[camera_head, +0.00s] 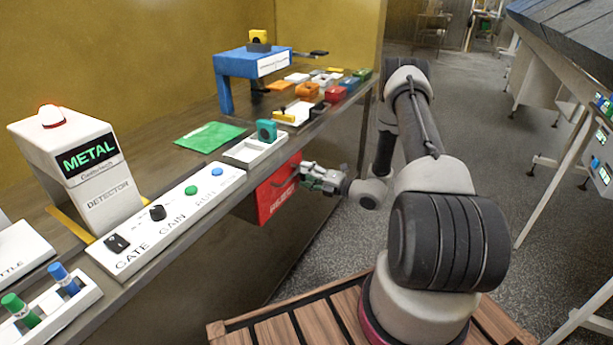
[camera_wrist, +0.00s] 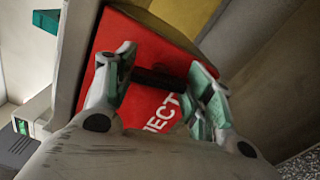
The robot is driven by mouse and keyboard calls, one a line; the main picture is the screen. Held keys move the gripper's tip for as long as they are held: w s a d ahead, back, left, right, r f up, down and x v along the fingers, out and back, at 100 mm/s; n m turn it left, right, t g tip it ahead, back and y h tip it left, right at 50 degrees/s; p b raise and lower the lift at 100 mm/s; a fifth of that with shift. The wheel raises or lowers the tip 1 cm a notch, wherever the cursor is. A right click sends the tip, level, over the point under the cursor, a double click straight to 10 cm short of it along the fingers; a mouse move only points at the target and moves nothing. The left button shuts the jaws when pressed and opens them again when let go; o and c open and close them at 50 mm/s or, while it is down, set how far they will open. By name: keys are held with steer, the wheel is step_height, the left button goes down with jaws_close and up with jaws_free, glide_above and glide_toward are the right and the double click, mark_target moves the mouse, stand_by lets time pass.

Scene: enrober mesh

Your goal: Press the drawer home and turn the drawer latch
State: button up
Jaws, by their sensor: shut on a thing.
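The red drawer (camera_head: 274,194), its front lettered REJECT, is under the table edge and stands out from the table's side. Its red front (camera_wrist: 148,102) fills the middle of the wrist view, tilted. My gripper (camera_head: 312,177) is at the drawer front. In the wrist view my gripper (camera_wrist: 162,80) has one finger at each end of a short dark bar (camera_wrist: 158,77) on that front, and is shut on it. I cannot tell whether this bar is the handle or the latch. The fingers hide part of the front and lettering.
A white control panel (camera_head: 165,219) with a knob and buttons lies along the table edge, beside the metal detector (camera_head: 88,172). A white tray (camera_head: 253,150) with a teal piece (camera_head: 266,130) sits above the drawer.

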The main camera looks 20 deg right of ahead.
steer(key=shift+m, duration=0.6)
steer(key=shift+c, duration=0.2)
steer(key=o, duration=1)
steer(key=shift+o, duration=0.2)
steer(key=shift+d, duration=0.1)
steer(key=v, duration=1.2)
